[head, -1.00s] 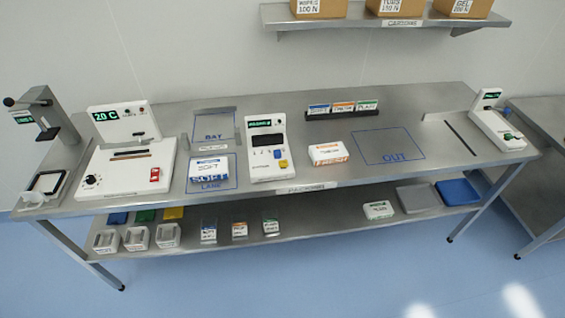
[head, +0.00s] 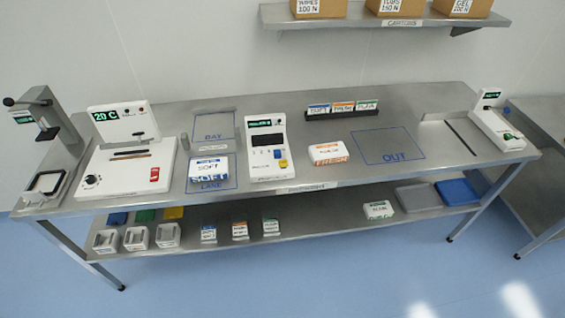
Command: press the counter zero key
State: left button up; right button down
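The counter (head: 266,148) is a white unit in the middle of the steel bench, with a green lit display (head: 265,122) at its top and a dark panel below it. On its lower front are a small dark or blue key (head: 277,154) and a yellow key (head: 283,163). The lettering by the keys is too small to read, so I cannot tell which is the zero key. Neither of my grippers is in the head view.
A SOFT pack (head: 208,170) lies in the LANE outline, left of the counter. An orange-and-white pack (head: 328,153) lies to its right. The white 20 C machine (head: 125,168) stands further left. The OUT area (head: 388,146) is clear. A shelf (head: 385,22) with cartons hangs above.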

jog(key=shift+a, duration=0.3)
dwell(0.5)
